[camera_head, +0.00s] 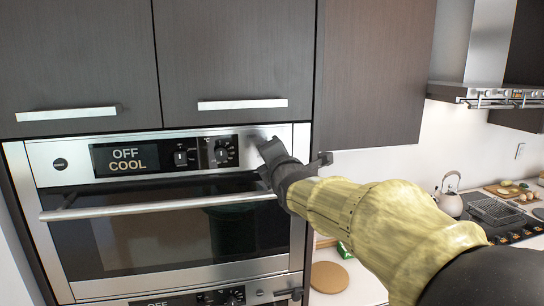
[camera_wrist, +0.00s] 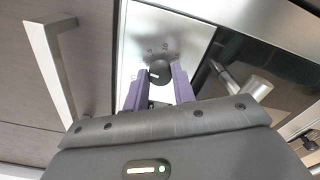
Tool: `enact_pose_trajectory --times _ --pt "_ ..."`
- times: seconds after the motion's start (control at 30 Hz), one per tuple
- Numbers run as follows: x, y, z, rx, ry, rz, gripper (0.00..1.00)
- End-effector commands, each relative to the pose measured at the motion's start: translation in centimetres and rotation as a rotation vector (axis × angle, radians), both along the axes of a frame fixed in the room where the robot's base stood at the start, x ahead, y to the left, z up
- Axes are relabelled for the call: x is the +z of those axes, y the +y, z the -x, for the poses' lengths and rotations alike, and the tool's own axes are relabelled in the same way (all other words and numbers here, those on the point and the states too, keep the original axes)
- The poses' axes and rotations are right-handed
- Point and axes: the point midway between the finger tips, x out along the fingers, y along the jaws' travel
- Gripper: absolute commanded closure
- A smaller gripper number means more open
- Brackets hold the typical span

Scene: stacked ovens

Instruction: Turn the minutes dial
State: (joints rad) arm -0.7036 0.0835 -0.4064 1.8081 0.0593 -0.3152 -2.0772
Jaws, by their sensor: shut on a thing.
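The dial (camera_wrist: 159,70), a dark round knob with a light pointer mark, sits on the silver panel with printed numbers around it in the wrist view. My gripper (camera_wrist: 160,80) has its two purple fingers on either side of the knob and is shut on it. In the head view my gripper (camera_head: 264,146) is at the right end of the upper oven's control panel (camera_head: 72,165) and hides this dial. The display (camera_head: 126,159) reads OFF and COOL. Two other black dials (camera_head: 180,157) (camera_head: 221,151) show left of my gripper.
The upper oven's door handle (camera_head: 155,205) runs just below the panel. A second oven's panel (camera_head: 200,300) shows at the bottom. Cabinet doors with bar handles (camera_head: 242,104) are above. A kettle (camera_head: 449,195) and a counter are at the right.

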Motion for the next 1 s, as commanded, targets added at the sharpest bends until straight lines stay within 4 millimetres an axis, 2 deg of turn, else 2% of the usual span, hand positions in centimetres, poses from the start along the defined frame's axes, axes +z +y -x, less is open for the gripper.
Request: enact_pose_trajectory --times 0.3,0.73,0.77,0.83,0.87,1.0 --pt "-0.21 0.03 0.0 0.001 -0.026 0.109 0.97" --pt "-0.25 0.03 -0.01 0.0 -0.029 0.122 0.97" --pt "-0.25 0.03 -0.01 0.0 -0.029 0.122 0.7" --pt "-0.25 0.03 -0.01 0.0 -0.029 0.122 0.57" --pt "-0.23 0.03 -0.01 0.0 -0.029 0.121 0.52" --pt "-0.14 0.02 -0.01 0.0 -0.031 0.119 0.52"
